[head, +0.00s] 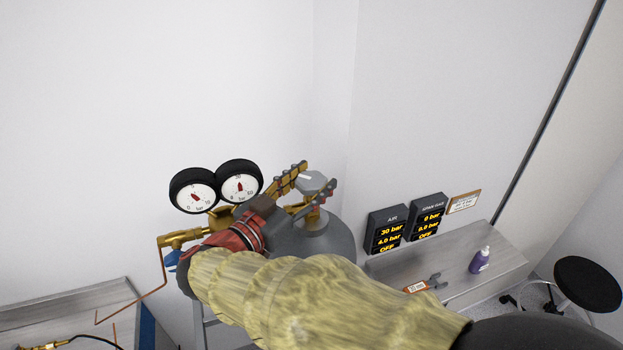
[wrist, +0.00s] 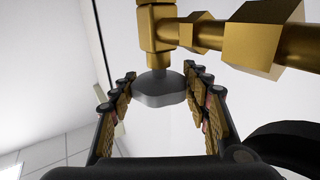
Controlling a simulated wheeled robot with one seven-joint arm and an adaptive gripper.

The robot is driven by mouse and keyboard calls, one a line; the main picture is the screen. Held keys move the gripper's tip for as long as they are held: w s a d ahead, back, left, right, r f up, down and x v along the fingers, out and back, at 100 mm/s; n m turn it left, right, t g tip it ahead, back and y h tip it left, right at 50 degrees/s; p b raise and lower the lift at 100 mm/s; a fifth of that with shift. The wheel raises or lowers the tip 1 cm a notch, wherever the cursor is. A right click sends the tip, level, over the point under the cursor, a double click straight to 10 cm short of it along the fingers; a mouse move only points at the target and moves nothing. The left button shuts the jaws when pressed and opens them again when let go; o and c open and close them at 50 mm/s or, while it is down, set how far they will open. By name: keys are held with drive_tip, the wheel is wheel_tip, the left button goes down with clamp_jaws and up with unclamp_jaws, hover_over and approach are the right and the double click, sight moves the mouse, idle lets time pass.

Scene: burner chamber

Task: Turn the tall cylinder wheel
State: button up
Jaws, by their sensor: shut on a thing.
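The tall cylinder (head: 335,235) is dark grey and stands near the wall corner in the head view, its lower part hidden behind my arm. Its grey, faceted wheel (head: 313,183) sits on top of the brass valve. My gripper (head: 318,175) reaches in from the lower left with one finger on each side of the wheel, shut on it. In the wrist view, the wheel (wrist: 160,88) lies between the finger pads of my gripper (wrist: 159,72), with the brass valve body (wrist: 155,30) beyond it.
Two round gauges (head: 215,187) and brass fittings (head: 180,238) with a blue knob (head: 172,259) sit close left of my gripper. Two displays (head: 405,228) hang on the right wall. A stool (head: 588,284) stands far right.

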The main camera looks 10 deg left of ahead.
sight(312, 178)
drive_tip(key=shift+f, duration=0.1)
drive_tip(key=o, duration=1.1)
drive_tip(key=shift+o, duration=0.3)
wheel_tip(312, 178, up, 10)
drive_tip(key=shift+r, duration=0.1)
